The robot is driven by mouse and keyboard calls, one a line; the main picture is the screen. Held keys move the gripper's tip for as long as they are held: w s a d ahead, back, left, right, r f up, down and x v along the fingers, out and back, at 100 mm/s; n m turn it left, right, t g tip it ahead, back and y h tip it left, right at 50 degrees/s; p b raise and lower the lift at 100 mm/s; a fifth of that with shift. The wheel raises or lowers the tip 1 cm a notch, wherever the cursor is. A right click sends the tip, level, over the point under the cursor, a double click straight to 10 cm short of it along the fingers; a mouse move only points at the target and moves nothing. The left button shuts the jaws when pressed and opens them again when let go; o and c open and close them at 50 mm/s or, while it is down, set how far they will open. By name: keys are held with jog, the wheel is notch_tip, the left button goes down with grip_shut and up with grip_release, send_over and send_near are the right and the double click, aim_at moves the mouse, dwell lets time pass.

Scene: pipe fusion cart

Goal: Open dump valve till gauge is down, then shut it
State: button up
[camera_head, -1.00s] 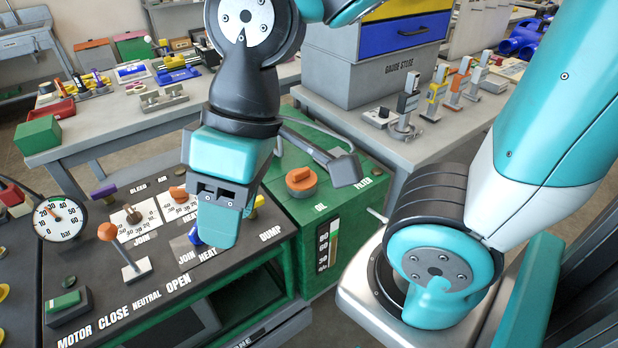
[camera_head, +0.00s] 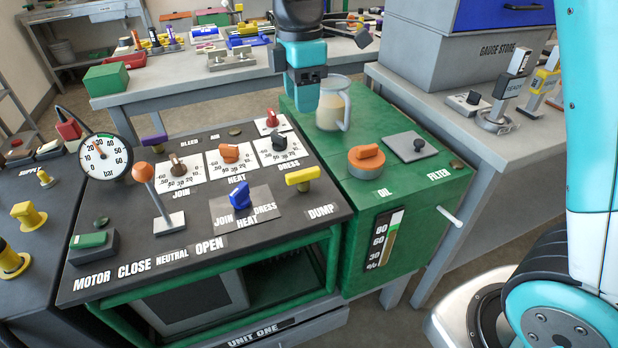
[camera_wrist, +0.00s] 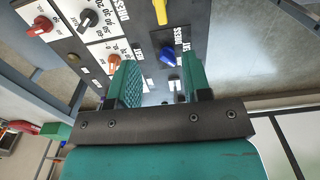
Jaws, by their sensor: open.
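The dump valve is a yellow bar handle (camera_head: 302,179) behind the DUMP label on the dark panel, lying roughly crosswise. In the wrist view a yellow handle (camera_wrist: 160,12) shows at the top edge, beyond the fingers. The round white bar gauge (camera_head: 105,157) stands at the panel's left; its red needle points up and left, roughly between 20 and 30. My gripper (camera_head: 305,106) hangs at the top middle of the head view, pointing down, in front of part of the jug. Its fingers (camera_wrist: 156,85) are apart and empty in the wrist view, clear of the yellow handle.
The blue selector (camera_head: 239,196), orange-knobbed lever (camera_head: 158,195) and dial knobs (camera_head: 229,153) crowd the panel. A glass jug (camera_head: 336,104) and orange oil cap (camera_head: 366,159) stand on the green tank (camera_head: 413,190) to the right. A purple handle (camera_head: 154,141) is near the gauge.

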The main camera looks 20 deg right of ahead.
aim_at(304, 171)
notch_tip(304, 171, down, 17)
jog(key=shift+f+b, duration=0.1)
jog(key=shift+b, duration=0.6)
grip_shut()
